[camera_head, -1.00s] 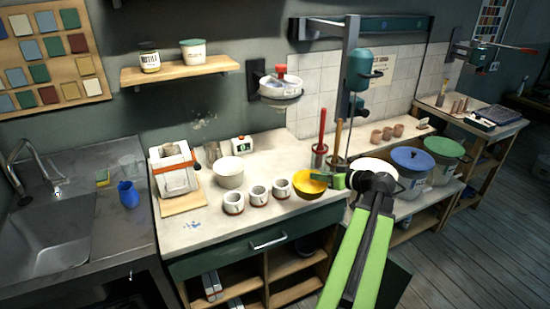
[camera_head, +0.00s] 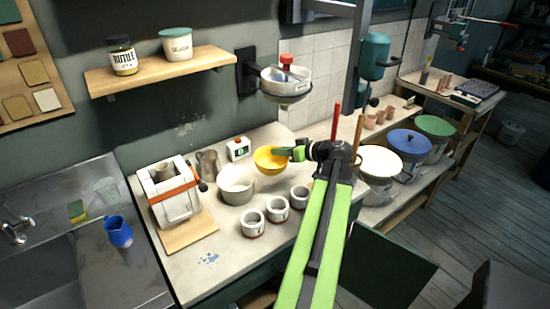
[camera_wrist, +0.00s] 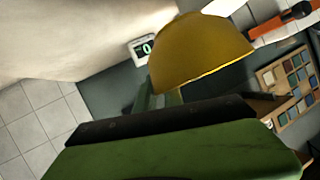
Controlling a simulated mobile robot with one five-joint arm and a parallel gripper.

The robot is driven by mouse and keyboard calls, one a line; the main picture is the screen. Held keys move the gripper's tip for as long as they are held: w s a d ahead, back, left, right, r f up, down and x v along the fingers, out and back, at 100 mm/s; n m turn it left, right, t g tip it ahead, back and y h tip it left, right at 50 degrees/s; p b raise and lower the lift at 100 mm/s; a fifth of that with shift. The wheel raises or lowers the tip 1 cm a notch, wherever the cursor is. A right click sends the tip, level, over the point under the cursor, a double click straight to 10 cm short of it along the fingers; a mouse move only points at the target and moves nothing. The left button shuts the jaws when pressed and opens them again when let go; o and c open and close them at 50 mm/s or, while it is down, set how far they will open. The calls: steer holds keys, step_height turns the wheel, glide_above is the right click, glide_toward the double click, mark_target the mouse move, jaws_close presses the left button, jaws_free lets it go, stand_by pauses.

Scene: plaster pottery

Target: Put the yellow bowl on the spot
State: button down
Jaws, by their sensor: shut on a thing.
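The yellow bowl (camera_head: 268,163) is in the jaws of my gripper (camera_head: 286,154), gripped at its right rim. In the head view it appears just right of and behind the white bowl (camera_head: 236,186), seemingly above the worktop. In the wrist view the yellow bowl (camera_wrist: 200,50) fills the upper middle, and a part of a jaw (camera_wrist: 160,98) shows beside it. Blue specks (camera_head: 209,259) mark the worktop near its front left; I cannot tell whether these are the spot. My arm hides part of the worktop's right side.
Several white cups (camera_head: 277,208) stand in a row at the worktop's front. A small box with a green display (camera_head: 238,148) and a metal jug (camera_head: 207,164) stand at the back. A wall-mounted basin (camera_head: 286,82) hangs above.

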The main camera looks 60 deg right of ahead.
steer(key=w+d+m+g+h, duration=0.35)
steer(key=d+m+h, duration=0.35)
steer(key=d, duration=1.2)
steer(key=shift+t, duration=0.25)
steer(key=f+b, duration=0.6)
steer(key=f, duration=0.1)
steer(key=f+b, duration=0.4)
steer(key=shift+w+a, duration=0.3)
steer(key=shift+w, duration=0.1)
steer(key=shift+r+p, duration=0.2)
steer(key=shift+p, duration=0.1)
steer(key=shift+f, duration=0.1)
steer(key=c, duration=1.5)
jaws_free()
steer(key=shift+o, duration=0.2)
